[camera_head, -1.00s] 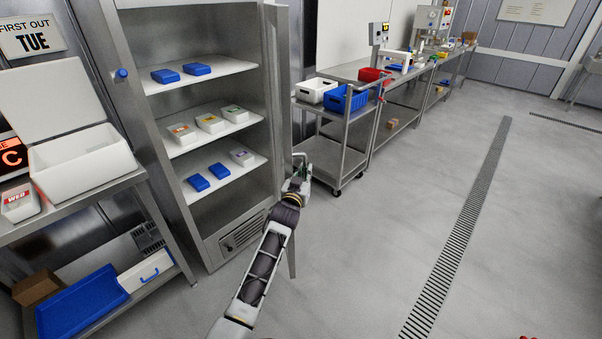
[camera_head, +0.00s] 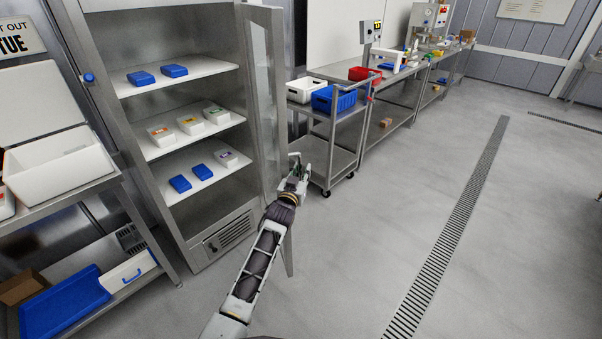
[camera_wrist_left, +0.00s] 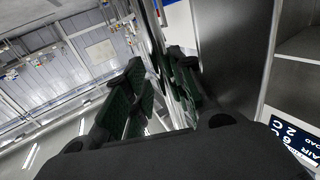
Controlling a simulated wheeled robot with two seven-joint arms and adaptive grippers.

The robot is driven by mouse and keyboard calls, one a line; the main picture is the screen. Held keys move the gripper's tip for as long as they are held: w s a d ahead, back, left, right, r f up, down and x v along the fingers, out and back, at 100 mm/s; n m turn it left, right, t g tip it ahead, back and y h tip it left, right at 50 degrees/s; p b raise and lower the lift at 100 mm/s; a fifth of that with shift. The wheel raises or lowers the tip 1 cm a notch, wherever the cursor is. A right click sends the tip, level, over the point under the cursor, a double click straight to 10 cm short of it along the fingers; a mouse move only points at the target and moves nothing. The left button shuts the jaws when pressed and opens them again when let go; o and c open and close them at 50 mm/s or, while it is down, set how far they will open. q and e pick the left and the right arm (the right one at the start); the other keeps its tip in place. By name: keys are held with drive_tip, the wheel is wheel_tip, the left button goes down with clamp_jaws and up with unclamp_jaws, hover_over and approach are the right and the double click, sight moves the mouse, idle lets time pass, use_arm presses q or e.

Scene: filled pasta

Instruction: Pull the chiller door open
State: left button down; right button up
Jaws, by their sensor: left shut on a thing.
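The chiller (camera_head: 225,235) is a steel cabinet at the left in the head view, with its front open and its shelves showing. Its door (camera_head: 275,60) stands swung out at the right side, and its inner face with a tall glass pane is seen at a steep angle. My left gripper (camera_head: 297,178) is at the door's outer side, shut on the door handle. In the left wrist view, the fingers (camera_wrist_left: 158,95) close around the slim handle bar (camera_wrist_left: 156,30), largely hidden between them. My right gripper is out of view.
A steel cart (camera_head: 335,125) with white and blue crates stands just beyond the door. A bench (camera_head: 60,212) with a white box is left of the chiller. The floor (camera_head: 400,200) to the right is clear.

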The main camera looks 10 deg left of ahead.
use_arm(q)
drive_tip(key=shift+w+a+r, duration=0.1)
drive_tip(key=shift+w+r, duration=0.05)
drive_tip(key=shift+r, duration=0.35)
drive_tip(key=c, duration=1.5)
unclamp_jaws()
drive_tip(key=shift+o, duration=0.2)
drive_tip(key=shift+w+a+f, duration=0.1)
drive_tip(key=shift+w+f, duration=0.2)
drive_tip(key=shift+f, duration=0.15)
drive_tip(key=shift+s+a+f, duration=0.1)
drive_tip(key=shift+s+a, duration=0.05)
drive_tip(key=shift+s, duration=0.8)
drive_tip(key=s+a, duration=0.1)
drive_tip(key=s, duration=0.9)
drive_tip(key=shift+a, duration=0.25)
